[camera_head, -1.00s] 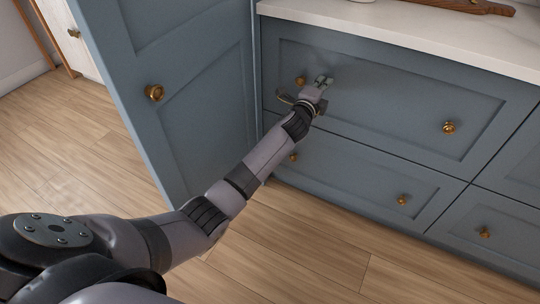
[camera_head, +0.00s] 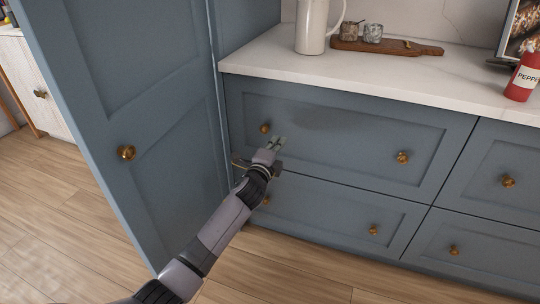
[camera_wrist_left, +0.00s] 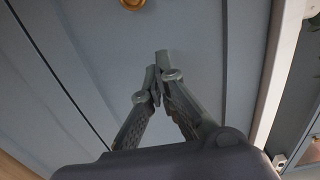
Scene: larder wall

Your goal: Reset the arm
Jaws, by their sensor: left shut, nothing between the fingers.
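My left gripper (camera_head: 276,145) reaches in from the lower left in the head view. It is in front of the upper wide blue drawer (camera_head: 335,143), a little below and right of its left brass knob (camera_head: 265,128). In the left wrist view the gripper (camera_wrist_left: 157,75) has its fingertips together with nothing between them. A brass knob (camera_wrist_left: 132,3) shows at the top of that view, apart from the fingers. I cannot tell whether the fingertips touch the drawer front. My right gripper is not in view.
A tall blue door (camera_head: 130,100) with a brass knob (camera_head: 126,153) stands open at the left. The white worktop (camera_head: 380,75) carries a white jug (camera_head: 312,28), a wooden board (camera_head: 385,47) and a red pepper bottle (camera_head: 522,78). The wooden floor (camera_head: 290,275) is clear.

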